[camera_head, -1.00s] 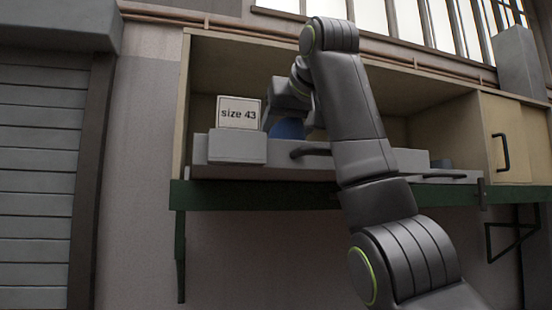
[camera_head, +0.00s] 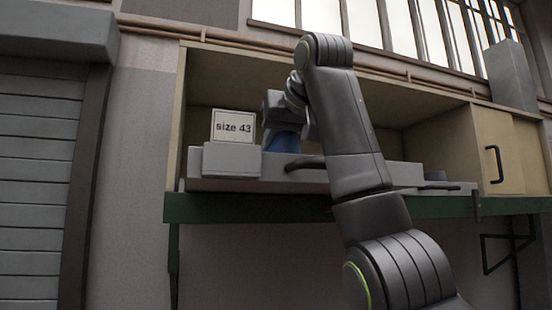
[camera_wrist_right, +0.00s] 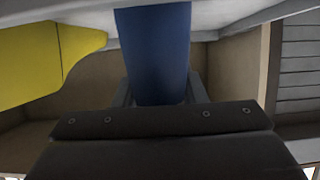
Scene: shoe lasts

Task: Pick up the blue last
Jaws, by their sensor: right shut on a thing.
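The blue last (camera_head: 284,144) stands in the open shelf compartment, just right of the "size 43" sign (camera_head: 234,127). In the right wrist view the blue last (camera_wrist_right: 156,50) fills the space between the two grey fingers. My right gripper (camera_head: 283,122) reaches in from above and is shut on the blue last. My forearm hides part of the shelf to its right. Whether the last's lower end touches the shelf is hard to tell. My left gripper is not in view.
A grey block (camera_head: 232,161) stands under the sign. Dark handle-like pieces (camera_head: 304,163) lie along the front ledge. A sliding door (camera_head: 498,152) closes the right end of the cabinet. A yellow object (camera_wrist_right: 45,62) is close by on the left in the wrist view.

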